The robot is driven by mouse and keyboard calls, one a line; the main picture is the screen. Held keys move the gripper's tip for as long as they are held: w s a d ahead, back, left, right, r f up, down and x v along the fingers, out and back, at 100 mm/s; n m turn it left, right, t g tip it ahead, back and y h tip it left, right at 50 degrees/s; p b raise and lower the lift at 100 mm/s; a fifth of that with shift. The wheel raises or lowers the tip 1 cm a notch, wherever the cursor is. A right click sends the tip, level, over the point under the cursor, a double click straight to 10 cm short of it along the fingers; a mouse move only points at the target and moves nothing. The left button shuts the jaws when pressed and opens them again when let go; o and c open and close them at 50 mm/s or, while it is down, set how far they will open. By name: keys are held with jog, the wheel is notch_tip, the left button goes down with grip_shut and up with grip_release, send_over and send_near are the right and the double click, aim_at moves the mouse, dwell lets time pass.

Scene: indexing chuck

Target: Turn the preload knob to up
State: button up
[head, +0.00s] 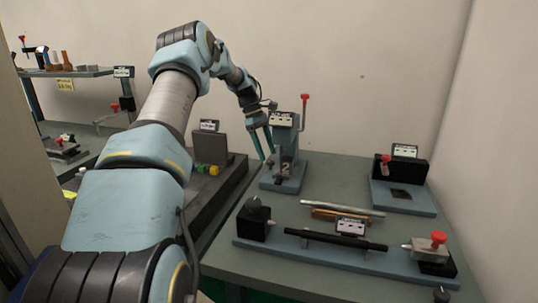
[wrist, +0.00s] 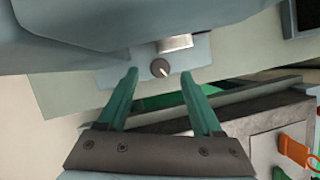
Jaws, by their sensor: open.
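A small dark round knob (wrist: 160,68) with a pale pointer line sits on the blue-grey base (wrist: 112,77) of a fixture in the wrist view. Its pointer line slants toward the picture's lower right. My gripper (wrist: 159,77) is open, with one green finger on either side of the knob in the picture; I cannot tell how far above it they are. In the head view my gripper (head: 263,145) points down at the left side of the upright blue fixture (head: 284,135), which has a red-topped lever and a "2" mark. The knob cannot be made out there.
In front lie loose rods (head: 343,207) and a long blue rail (head: 300,250) with a black bar. Another red-handled fixture (head: 402,180) stands at the right, near the wall.

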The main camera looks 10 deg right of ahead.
aim_at(270, 165)
jog(key=shift+x, duration=1.35)
jog(key=shift+c, duration=0.4)
jog(key=shift+a, duration=0.1)
grip_shut()
